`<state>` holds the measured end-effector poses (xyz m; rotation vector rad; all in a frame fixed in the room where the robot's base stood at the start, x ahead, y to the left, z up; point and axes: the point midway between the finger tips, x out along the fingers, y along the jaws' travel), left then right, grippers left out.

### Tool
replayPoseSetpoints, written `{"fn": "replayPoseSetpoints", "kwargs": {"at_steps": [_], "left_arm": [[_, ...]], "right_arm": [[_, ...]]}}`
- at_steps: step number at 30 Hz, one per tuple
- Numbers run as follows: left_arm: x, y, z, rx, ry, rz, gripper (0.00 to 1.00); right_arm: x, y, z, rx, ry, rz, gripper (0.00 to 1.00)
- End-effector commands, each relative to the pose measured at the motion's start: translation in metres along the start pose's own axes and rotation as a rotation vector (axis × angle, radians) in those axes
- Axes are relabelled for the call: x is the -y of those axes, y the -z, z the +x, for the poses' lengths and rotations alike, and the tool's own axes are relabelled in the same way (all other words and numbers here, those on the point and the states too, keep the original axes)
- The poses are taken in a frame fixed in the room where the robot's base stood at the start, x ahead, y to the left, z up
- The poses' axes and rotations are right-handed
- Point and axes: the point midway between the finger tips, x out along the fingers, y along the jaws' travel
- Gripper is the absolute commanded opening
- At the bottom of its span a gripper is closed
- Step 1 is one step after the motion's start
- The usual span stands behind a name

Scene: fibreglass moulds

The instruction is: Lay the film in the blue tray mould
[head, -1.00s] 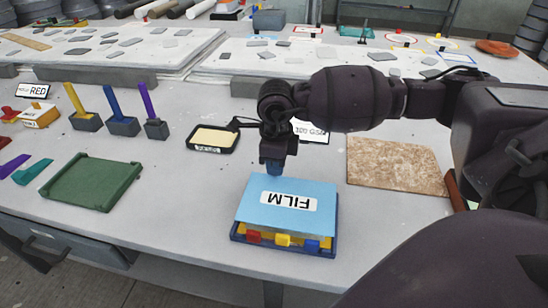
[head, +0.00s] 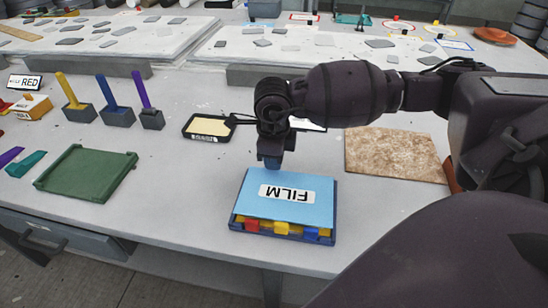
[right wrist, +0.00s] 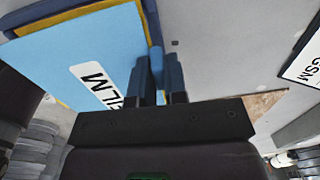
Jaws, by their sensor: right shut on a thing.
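The film (head: 262,209) is a light blue sheet with a white label reading FILM, upside down in the head view. It lies over the blue tray mould (head: 324,241), covering most of it. Red, yellow and blue blocks show along the tray's front edge. My right gripper (head: 270,163) points down at the film's far edge and is shut on it. In the right wrist view the fingers of my right gripper (right wrist: 164,88) close at the film's edge (right wrist: 50,55). Whether the film touches the tray's bottom is hidden. My left gripper is not in view.
A brown speckled board (head: 395,155) lies to the right. A black tray with a cream inside (head: 208,126) stands behind left, beside a partly hidden label card. A green tray (head: 87,172) and brushes in grey holders (head: 117,116) stand left. The table between is clear.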

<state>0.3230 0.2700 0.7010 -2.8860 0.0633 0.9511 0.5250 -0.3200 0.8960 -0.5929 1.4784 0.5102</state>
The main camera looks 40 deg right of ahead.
Motion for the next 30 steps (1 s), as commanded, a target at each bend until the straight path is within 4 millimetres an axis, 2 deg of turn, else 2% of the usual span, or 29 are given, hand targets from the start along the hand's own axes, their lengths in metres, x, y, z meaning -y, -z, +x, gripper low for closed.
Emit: {"fn": "replayPoseSetpoints", "kwargs": {"at_steps": [15,30], "left_arm": [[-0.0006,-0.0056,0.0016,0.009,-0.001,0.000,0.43],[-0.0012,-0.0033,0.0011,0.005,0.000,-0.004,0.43]], "right_arm": [[0.0004,0.0008,0.0108,-0.004,-0.002,0.001,0.00],[0.0012,0.0001,0.0093,0.004,-0.045,0.002,0.00]]}}
